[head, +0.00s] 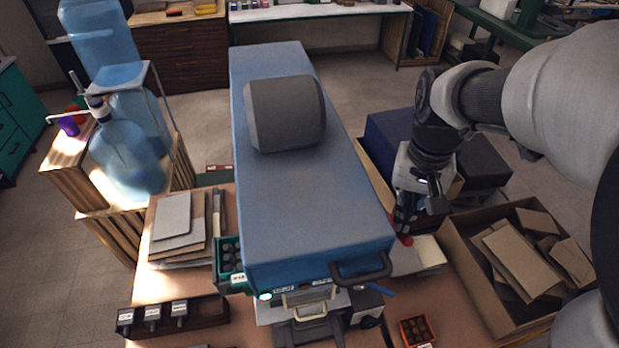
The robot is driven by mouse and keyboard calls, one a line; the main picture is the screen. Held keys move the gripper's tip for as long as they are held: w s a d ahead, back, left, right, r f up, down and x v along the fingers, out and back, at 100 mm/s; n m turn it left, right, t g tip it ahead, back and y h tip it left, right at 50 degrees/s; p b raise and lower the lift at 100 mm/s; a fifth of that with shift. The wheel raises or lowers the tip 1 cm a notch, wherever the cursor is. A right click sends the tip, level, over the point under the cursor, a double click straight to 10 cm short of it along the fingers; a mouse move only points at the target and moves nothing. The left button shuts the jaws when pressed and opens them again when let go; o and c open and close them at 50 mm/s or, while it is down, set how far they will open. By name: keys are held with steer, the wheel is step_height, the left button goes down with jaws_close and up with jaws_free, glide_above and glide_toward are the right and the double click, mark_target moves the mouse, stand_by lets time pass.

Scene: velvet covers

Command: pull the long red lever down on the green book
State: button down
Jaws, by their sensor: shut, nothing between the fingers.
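My gripper (405,218) points down at the right side of the blue padded block, close to its front right corner. Its fingers are shut with nothing seen between them. A small red piece (406,240) shows right at the fingertips; it may be part of the red lever, but most of it is hidden and I cannot tell whether the fingers touch it. Below it lies a pale, flat, book-like thing (428,256), partly hidden by the blue block. I cannot make out a green book cover.
The long blue padded block (325,205) fills the middle, with a grey roll (287,112) on top and a dark handle (362,272) in front. An open cardboard box (468,262) stands right of my gripper. A small red-orange tray (417,330) lies in front.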

steer(key=shift+r+p, duration=1.7)
steer(key=shift+r, duration=0.4)
steer(key=shift+f, duration=0.1)
